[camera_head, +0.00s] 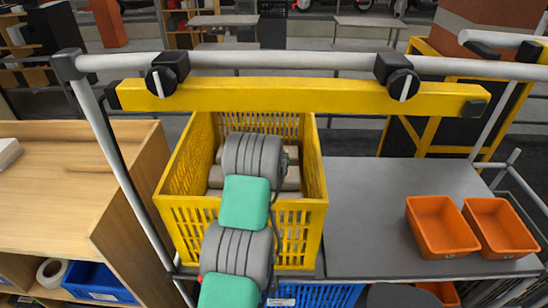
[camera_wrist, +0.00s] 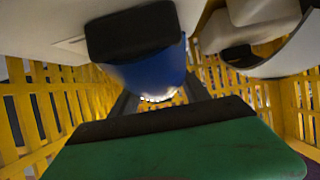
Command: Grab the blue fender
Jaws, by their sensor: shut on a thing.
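The blue fender (camera_wrist: 155,78) shows in the wrist view between my gripper's dark jaw parts, partly hidden behind the upper black one. My gripper (camera_wrist: 150,98) is shut on it, down inside the yellow crate (camera_head: 174,170). The crate's slatted walls also show in the wrist view (camera_wrist: 60,95). In the head view my grey and green arm reaches over the crate and hides the gripper and the blue fender.
Pale parts (camera_wrist: 285,50) crowd the upper part of the wrist view. A yellow beam (camera_head: 300,97) and grey rail cross above the crate. A wooden shelf (camera_head: 60,165) stands left. The grey table (camera_head: 362,215) at right holds two orange bins (camera_head: 440,228) (camera_head: 500,228).

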